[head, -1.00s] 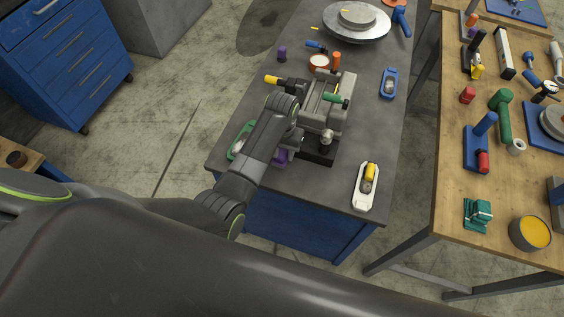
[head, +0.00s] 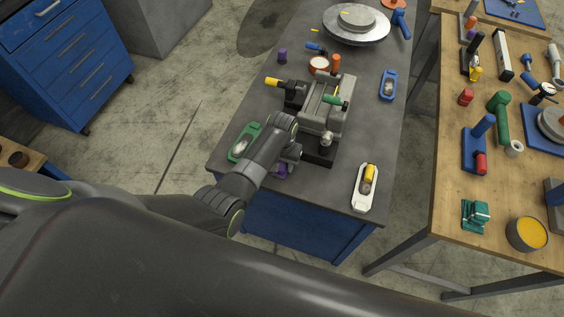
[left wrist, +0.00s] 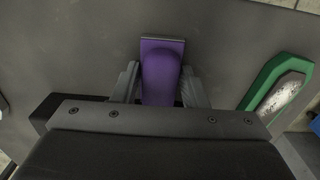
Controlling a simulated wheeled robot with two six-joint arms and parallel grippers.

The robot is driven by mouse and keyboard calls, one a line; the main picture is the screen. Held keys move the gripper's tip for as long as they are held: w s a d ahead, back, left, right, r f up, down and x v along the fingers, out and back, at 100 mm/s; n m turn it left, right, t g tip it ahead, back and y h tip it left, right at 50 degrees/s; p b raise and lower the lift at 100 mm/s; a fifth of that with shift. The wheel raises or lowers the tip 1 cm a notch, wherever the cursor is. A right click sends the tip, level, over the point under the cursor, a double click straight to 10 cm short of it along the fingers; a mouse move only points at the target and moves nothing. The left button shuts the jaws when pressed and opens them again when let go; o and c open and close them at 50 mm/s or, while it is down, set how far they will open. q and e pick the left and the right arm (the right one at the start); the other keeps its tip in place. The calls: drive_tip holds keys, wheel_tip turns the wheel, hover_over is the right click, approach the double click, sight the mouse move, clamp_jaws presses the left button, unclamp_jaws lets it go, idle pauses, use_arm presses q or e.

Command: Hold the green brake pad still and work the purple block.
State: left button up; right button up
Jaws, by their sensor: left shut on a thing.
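The purple block (left wrist: 160,72) sits between the two fingers of my left gripper (left wrist: 161,88) in the left wrist view, with its flat far end and a rounded raised part showing. My left gripper (head: 286,159) is shut on it; in the head view only a little of the purple block (head: 282,170) shows near the table's front edge. The green brake pad (head: 236,152), a green plate with a silvery face, lies on the table left of the gripper, apart from it. It also shows at the right of the left wrist view (left wrist: 256,88). My right gripper is out of view.
A grey vise-like fixture (head: 328,105) stands just behind my left gripper. A white piece with a yellow part (head: 363,200) lies to the right. A blue piece (head: 388,84) and a round disc (head: 336,32) are farther back. A wooden table (head: 450,215) stands at the right.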

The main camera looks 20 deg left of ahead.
use_arm(q)
drive_tip(key=shift+f, duration=0.2)
drive_tip(key=o, duration=0.9)
drive_tip(key=shift+r, duration=0.1)
drive_tip(key=shift+b, duration=0.4)
drive_tip(key=shift+s+r+p, duration=0.1)
drive_tip(key=shift+r+p, duration=0.35)
drive_tip(key=shift+r, duration=8.25)
